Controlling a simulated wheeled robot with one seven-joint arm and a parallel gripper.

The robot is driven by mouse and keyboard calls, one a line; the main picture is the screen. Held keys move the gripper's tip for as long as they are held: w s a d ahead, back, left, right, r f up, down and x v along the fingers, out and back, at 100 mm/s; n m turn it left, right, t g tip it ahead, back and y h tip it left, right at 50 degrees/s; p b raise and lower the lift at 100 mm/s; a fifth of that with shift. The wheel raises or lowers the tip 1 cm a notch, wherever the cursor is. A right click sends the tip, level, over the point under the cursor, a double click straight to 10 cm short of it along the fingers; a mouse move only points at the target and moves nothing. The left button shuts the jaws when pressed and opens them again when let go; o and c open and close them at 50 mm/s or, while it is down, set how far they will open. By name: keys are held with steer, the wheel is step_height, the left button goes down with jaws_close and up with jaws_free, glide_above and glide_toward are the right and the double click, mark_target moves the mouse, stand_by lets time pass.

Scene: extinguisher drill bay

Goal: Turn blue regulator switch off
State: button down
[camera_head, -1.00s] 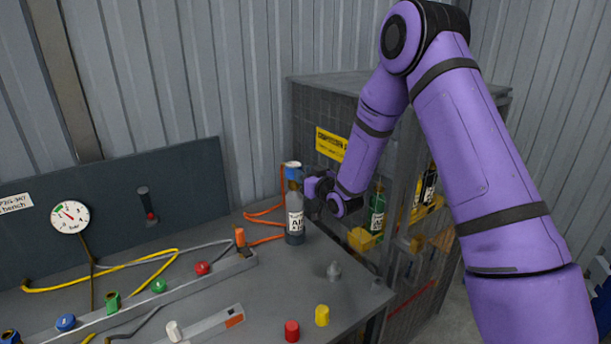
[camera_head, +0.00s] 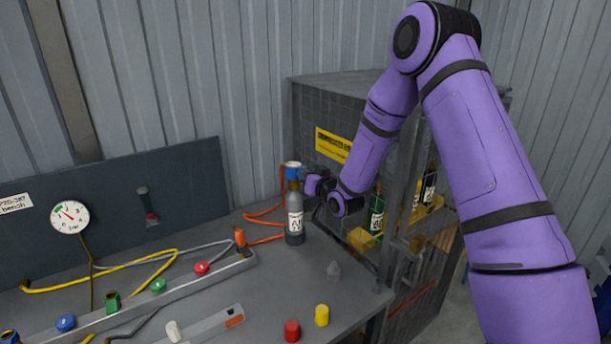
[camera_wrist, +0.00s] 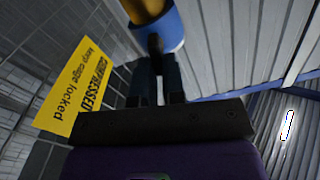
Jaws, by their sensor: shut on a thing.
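A grey bottle (camera_head: 295,222) with a white label stands upright at the bench's back right corner. A blue regulator (camera_head: 292,169) sits on its top; in the wrist view it shows as a blue ring (camera_wrist: 160,33) with a yellow-brown part in it. My gripper (camera_head: 313,186) reaches the bottle's top from the right. In the wrist view my gripper (camera_wrist: 157,58) is shut on a small dark lever (camera_wrist: 155,44) at the blue ring's near side. The fingers partly hide the lever, and I cannot read its setting.
A mesh cage (camera_head: 325,110) with a yellow sign (camera_head: 333,145) stands close behind and right. It holds a green bottle (camera_head: 376,212). An orange hose (camera_head: 264,218) runs behind the grey bottle. Red (camera_head: 292,330) and yellow (camera_head: 322,315) caps stand near the bench's front edge.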

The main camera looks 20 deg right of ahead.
steer(key=shift+w+d+f+m, duration=0.15)
steer(key=shift+f+m, duration=0.1)
steer(key=shift+m, duration=2.25)
steer(key=shift+s+d+f+m, duration=0.1)
steer(key=shift+d+f+m, duration=0.1)
steer(key=shift+m, duration=2.3)
steer(key=shift+w+d+f+m, duration=0.15)
steer(key=shift+f+m, duration=0.1)
steer(key=shift+m, duration=2.25)
steer(key=c, duration=1.2)
jaws_free()
steer(key=shift+s, duration=0.1)
steer(key=v, duration=1)
steer(key=shift+s, duration=0.35)
steer(key=shift+d, duration=0.1)
